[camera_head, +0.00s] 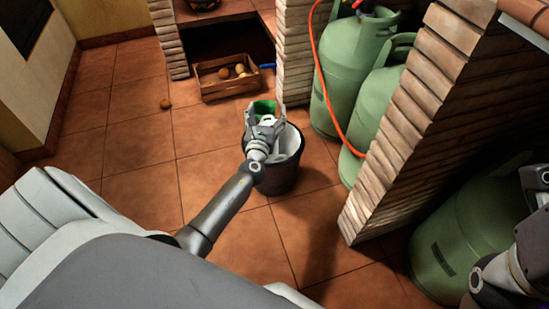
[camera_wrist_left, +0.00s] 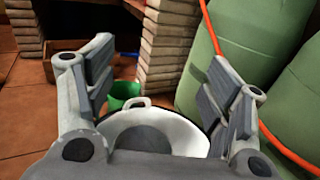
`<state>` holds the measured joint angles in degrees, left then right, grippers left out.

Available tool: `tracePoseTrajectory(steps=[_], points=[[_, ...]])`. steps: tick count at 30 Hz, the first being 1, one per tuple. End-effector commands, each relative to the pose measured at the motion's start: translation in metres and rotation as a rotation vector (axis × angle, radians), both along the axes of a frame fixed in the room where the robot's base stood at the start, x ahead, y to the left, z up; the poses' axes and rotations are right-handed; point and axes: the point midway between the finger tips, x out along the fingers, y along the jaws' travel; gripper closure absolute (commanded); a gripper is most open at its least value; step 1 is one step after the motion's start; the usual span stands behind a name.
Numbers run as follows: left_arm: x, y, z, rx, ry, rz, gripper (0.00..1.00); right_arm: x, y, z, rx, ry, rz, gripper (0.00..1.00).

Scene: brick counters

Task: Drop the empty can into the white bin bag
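The white bin bag (camera_head: 290,141) lines a dark round bin (camera_head: 282,180) on the tiled floor. In the left wrist view the bag (camera_wrist_left: 185,135) shows as a white ring around a grey middle. My left gripper (camera_head: 265,112) is over the bin. In the wrist view its fingers (camera_wrist_left: 155,80) are spread wide with nothing held between them. I cannot make out the empty can; the bag's inside is partly hidden by the gripper. My right gripper is out of view; only parts of my right arm show at the right edge.
A green container (camera_head: 263,106) stands just behind the bin. A wooden crate (camera_head: 228,88) with several round items is farther back. Green gas cylinders (camera_head: 366,60) with an orange hose stand to the right beside brick pillars. A small round item (camera_head: 165,103) lies on open floor left.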

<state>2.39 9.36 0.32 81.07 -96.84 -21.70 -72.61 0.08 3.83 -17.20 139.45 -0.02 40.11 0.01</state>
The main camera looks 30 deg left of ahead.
Motion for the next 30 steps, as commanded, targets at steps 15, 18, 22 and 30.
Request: tracePoseTrajectory(steps=[15,18,22,30], points=[[-0.01,-0.004,-0.001,-0.002,0.001,-0.001,0.15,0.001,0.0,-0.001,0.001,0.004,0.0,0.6],[-0.024,-0.011,-0.002,-0.002,0.002,-0.002,0.15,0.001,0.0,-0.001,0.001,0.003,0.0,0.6],[-0.05,-0.021,-0.002,-0.002,0.002,-0.001,0.15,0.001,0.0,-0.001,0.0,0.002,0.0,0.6],[-0.095,-0.039,-0.001,0.0,0.002,-0.001,0.15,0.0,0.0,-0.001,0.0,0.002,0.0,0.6]])
